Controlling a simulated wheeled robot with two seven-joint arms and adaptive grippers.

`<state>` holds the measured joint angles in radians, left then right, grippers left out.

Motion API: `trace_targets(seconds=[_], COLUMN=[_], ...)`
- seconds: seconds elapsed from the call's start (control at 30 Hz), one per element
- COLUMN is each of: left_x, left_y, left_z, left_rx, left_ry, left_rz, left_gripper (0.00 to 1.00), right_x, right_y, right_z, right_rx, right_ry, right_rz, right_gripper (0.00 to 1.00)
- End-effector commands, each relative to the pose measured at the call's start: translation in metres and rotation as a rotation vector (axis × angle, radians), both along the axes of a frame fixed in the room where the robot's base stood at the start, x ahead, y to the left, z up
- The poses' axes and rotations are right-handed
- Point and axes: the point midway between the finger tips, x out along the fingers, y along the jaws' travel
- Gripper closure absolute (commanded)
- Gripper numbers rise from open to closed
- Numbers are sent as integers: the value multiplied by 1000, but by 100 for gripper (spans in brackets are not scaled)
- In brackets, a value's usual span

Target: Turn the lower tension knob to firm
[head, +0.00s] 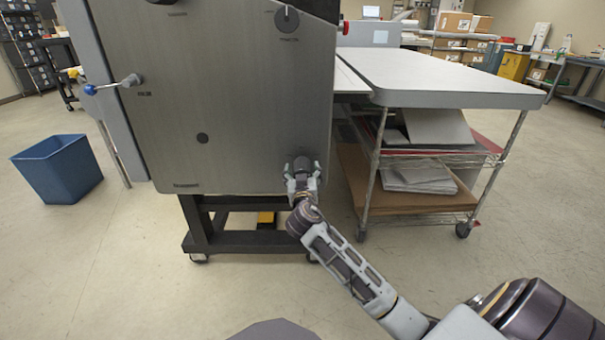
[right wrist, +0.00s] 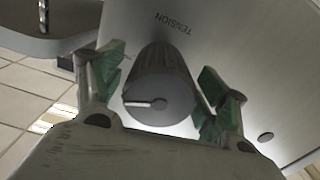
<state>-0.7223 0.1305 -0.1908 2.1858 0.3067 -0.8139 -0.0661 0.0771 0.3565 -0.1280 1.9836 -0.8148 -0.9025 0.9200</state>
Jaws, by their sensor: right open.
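The lower tension knob (right wrist: 160,92) is a dark grey, ribbed cylinder on the metal machine panel, with the word TENSION printed beside it. A white pointer line on its end face points left in the right wrist view. In the head view the knob (head: 302,161) shows small at the panel's lower right, partly covered by my gripper. My right gripper (head: 304,171) is open, its green-padded fingers on either side of the knob in the right wrist view (right wrist: 163,80). A gap shows between the pads and the knob, at least on the left. My left gripper is out of view.
The laminator panel (head: 215,95) also carries an upper knob (head: 287,18) and a blue-tipped lever (head: 112,86). A grey-topped table (head: 440,78) with wire shelves stands close on the right. A blue bin (head: 57,170) stands on the floor at left.

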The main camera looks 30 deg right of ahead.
Motion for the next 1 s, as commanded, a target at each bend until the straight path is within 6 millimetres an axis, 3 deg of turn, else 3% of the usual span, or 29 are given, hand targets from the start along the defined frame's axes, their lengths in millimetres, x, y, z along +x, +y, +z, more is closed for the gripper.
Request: trace_targets(seconds=[0.2,0.57,1.0], left_x=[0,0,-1], left_y=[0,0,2], left_z=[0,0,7], left_rx=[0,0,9], left_ry=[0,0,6], left_rz=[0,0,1], left_gripper=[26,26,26], right_x=[0,0,0], right_y=[0,0,0], right_z=[0,0,1], right_rx=[0,0,-53], right_ry=[0,0,34], right_rz=[0,0,0], right_gripper=[27,72,71])
